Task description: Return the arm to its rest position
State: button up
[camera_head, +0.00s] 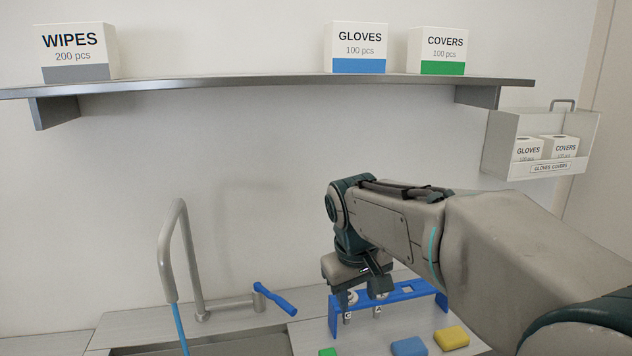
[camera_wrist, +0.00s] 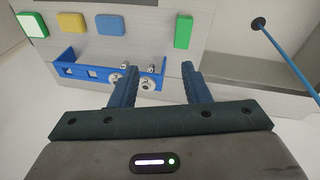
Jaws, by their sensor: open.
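My arm reaches in from the right in the head view and bends down at the wrist. My gripper (camera_head: 365,290) points down above the counter, beside the blue rack (camera_head: 402,299). In the wrist view my gripper (camera_wrist: 158,85) has its two fingers apart with nothing held between them. The blue rack (camera_wrist: 73,71) lies just beyond the fingers there, with small metal nozzle-like pieces (camera_wrist: 147,84) at one end. In the head view my gripper partly hides the rack's left part.
A sink with a tall faucet (camera_head: 168,262) and blue lever (camera_head: 276,299) is at left. Yellow (camera_head: 452,338), blue (camera_head: 409,346) and green (camera_head: 328,352) blocks lie in front of the rack. A shelf (camera_head: 270,87) with boxes spans above; a wall bin (camera_head: 497,150) hangs at right.

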jog(key=s+d+f+m, duration=0.2)
jog(key=s+d+f, duration=0.1)
jog(key=s, duration=0.5)
jog(key=s+d+f+m+t+y, duration=0.1)
jog(key=s+d+f, duration=0.3)
jog(key=s, duration=0.5)
jog(key=shift+d+m, duration=0.3)
jog(key=shift+m, duration=0.4)
jog(key=shift+c, duration=0.7)
